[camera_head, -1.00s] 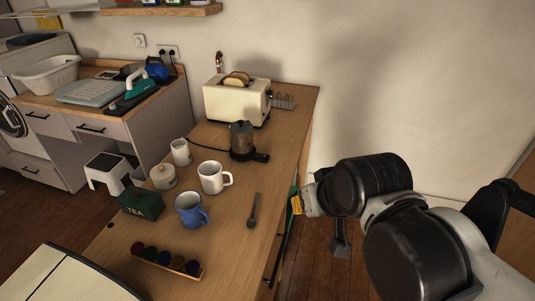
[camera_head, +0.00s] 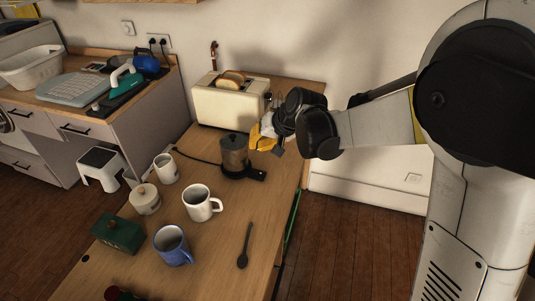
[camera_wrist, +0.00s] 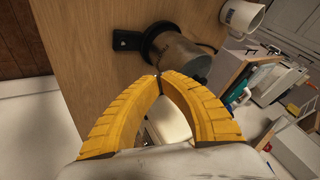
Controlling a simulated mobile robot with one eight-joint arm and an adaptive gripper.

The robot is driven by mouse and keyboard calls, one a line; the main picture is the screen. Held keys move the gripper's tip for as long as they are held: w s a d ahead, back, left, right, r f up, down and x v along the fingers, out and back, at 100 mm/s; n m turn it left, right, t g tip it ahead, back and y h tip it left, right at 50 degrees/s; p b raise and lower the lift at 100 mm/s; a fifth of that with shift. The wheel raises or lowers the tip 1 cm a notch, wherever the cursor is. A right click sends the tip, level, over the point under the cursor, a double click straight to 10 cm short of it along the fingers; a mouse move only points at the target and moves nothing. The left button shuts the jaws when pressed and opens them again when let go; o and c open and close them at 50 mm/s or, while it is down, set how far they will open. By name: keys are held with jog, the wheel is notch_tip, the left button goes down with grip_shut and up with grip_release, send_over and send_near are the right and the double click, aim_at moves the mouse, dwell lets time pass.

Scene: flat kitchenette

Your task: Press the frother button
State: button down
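The frother (camera_head: 234,151) is a dark grey metal jug on a black base. It stands on the wooden counter in front of the toaster, and a short black base extension (camera_head: 256,174) sticks out to its right. My gripper (camera_head: 255,139), with yellow fingers, is just right of the jug and appears apart from it. In the wrist view the gripper's fingertips (camera_wrist: 159,77) meet with nothing between them. The frother's jug (camera_wrist: 182,57) lies just beyond them, with the black extension (camera_wrist: 127,40) to its left. I cannot make out the button itself.
A cream toaster (camera_head: 226,106) with bread stands behind the frother. A white jug (camera_head: 165,169), white mug (camera_head: 200,205), blue mug (camera_head: 172,246), lidded pot (camera_head: 145,199), green tea box (camera_head: 117,234) and dark spoon (camera_head: 244,247) are in front. The counter right of the mugs is mostly clear.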

aim_at(253, 170)
jog(key=shift+w+a+f, duration=0.15)
jog(key=shift+w+f, duration=0.1)
jog(key=shift+w, duration=0.1)
jog(key=shift+s, duration=0.1)
notch_tip(253, 170, down, 9)
jog(key=b, duration=0.6)
jog(key=shift+r, duration=0.1)
jog(key=shift+b, duration=0.3)
dwell(1.0)
jog(key=shift+f, duration=0.4)
